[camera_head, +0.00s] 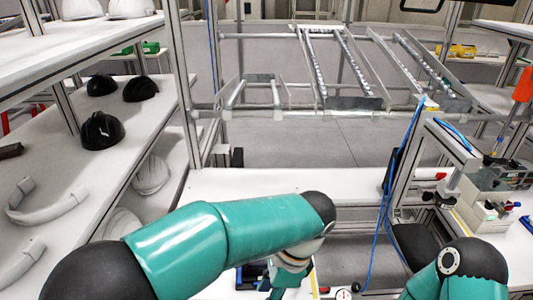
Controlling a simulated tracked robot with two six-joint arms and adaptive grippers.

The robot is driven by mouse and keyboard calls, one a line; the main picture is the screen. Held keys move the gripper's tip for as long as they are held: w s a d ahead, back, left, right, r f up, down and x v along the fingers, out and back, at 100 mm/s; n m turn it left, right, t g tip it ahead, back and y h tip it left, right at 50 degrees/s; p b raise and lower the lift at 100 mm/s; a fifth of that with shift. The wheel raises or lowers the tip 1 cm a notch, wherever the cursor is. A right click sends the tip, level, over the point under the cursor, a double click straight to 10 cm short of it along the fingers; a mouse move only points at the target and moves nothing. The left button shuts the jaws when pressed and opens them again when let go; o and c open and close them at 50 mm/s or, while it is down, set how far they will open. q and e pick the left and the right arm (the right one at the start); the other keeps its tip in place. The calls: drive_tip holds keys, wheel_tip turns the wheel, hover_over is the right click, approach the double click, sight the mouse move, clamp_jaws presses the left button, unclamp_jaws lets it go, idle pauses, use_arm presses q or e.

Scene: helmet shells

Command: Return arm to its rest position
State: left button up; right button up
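My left arm (220,238) is teal with black joints and comes in from the lower left. It reaches across the lower middle to a black joint and then bends down. Its lower links are mostly hidden behind the upper link, and no gripper fingers show. My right arm (455,275) shows only as a teal link with a dark joint at the lower right corner. Its gripper is outside the picture. No helmet shell is seen in contact with either arm.
Black helmet shells (102,131) and pale curved parts (48,203) lie on the left shelf (60,165). White shells (151,174) sit lower down. A metal roller rack (340,65) stands behind. A workbench (465,205) with a blue hose (385,195) is at right.

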use_arm(q)
drive_tip(key=s+a+f+n+g+h, duration=0.1)
drive_tip(key=a+f+n+h, duration=0.15)
drive_tip(key=f, duration=0.65)
drive_tip(key=s+a+f+n+g+h, duration=0.15)
drive_tip(key=f+n, duration=0.25)
drive_tip(key=f, duration=0.5)
drive_tip(key=s+a+f+n+t+h, duration=0.3)
drive_tip(key=s+a+f+n, duration=0.5)
drive_tip(key=f+n, duration=0.4)
drive_tip(key=shift+a+t, duration=0.2)
drive_tip(key=shift+t, duration=0.25)
drive_tip(key=shift+s, duration=0.1)
